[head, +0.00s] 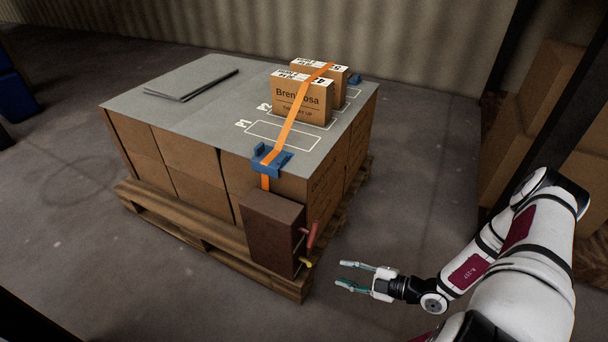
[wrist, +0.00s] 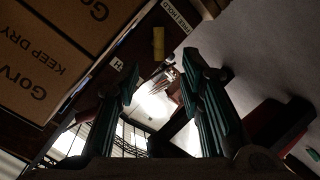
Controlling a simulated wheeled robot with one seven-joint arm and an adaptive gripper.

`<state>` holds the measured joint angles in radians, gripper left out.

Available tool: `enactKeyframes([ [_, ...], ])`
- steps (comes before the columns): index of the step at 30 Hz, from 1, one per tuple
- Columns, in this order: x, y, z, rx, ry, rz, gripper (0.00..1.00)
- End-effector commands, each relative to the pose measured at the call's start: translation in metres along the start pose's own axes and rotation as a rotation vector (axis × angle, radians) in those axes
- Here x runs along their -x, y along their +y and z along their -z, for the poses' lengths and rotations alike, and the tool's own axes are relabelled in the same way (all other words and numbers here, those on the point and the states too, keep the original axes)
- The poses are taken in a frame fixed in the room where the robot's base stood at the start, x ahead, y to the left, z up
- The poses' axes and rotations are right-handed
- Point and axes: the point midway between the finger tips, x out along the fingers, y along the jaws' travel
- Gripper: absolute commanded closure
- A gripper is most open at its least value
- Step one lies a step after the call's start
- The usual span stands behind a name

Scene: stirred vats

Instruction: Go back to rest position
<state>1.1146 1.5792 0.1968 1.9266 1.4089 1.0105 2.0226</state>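My gripper (head: 342,274) is open in the head view, its two teal-tipped fingers apart with nothing between them. It is held in front of the pallet's near right corner, just right of a dark brown box (head: 272,232) that carries a red handle (head: 312,234) and a yellow knob (head: 306,262). The fingers do not appear to touch the box. In the wrist view, the open fingers (wrist: 160,70) frame a bright, shiny surface, and a yellow part (wrist: 158,42) shows beyond them near a "HOLD" label (wrist: 178,15).
A pallet (head: 180,220) bears stacked cartons (head: 190,165) under a grey sheet (head: 150,105). An orange strap (head: 297,115) runs over two small cartons (head: 300,98) to a blue corner piece (head: 270,160). More cartons (head: 540,100) stand at right behind a dark post.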

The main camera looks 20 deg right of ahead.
Motion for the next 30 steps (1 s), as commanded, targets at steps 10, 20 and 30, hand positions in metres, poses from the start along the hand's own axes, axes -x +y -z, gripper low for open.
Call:
enactKeyframes([
  [10,0.009,0.044,0.026,0.285,0.08,0.079,0.65],
  [20,0.024,0.126,0.116,0.981,0.352,0.24,0.65],
  [30,0.044,0.173,0.226,1.647,0.722,0.344,0.65],
])
